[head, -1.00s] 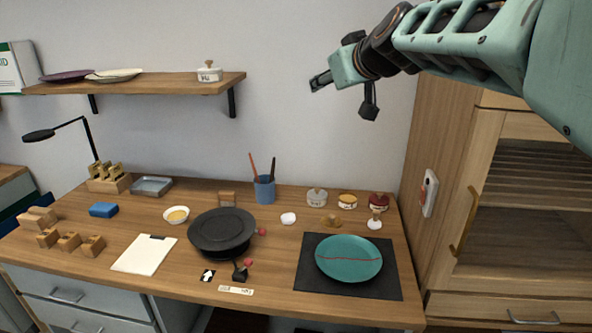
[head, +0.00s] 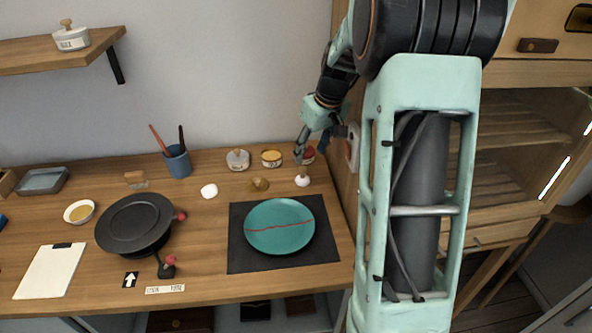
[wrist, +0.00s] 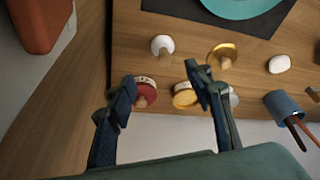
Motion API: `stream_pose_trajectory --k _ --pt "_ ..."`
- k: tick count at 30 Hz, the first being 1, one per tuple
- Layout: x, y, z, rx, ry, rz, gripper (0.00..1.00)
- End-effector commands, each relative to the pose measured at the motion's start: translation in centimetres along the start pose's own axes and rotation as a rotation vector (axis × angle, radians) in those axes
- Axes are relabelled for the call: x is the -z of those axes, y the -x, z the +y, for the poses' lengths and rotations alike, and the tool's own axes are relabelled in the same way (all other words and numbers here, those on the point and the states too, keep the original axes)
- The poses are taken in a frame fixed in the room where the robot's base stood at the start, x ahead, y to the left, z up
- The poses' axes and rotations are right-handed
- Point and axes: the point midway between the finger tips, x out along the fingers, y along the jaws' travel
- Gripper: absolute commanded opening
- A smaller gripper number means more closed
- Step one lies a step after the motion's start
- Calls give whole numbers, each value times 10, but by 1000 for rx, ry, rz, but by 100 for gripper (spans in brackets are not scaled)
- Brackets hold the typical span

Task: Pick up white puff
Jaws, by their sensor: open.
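The white puff (head: 302,182), a small white round piece with a wooden knob, stands at the back right of the bench, behind the teal plate. It also shows in the wrist view (wrist: 161,43), knob toward the jars. My gripper (head: 303,148) is open and empty, above the back right corner near the red jar (head: 306,155). In the wrist view my gripper (wrist: 163,90) has its fingers apart, with the red jar (wrist: 146,92) and part of the yellow jar (wrist: 183,97) seen between them. The puff lies beyond the fingertips, apart from them.
A gold-brown knobbed piece (head: 258,185) and a white blob (head: 209,191) lie left of the puff. A white jar (head: 237,160) and a blue cup (head: 177,162) stand behind. The teal plate (head: 280,218) rests on a black mat (head: 240,260). A cabinet (head: 520,130) stands right.

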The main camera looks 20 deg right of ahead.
Motion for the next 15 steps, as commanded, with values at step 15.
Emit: stream_pose_trajectory --k 15 --pt "-3 -62 -4 3 -1 -4 47"
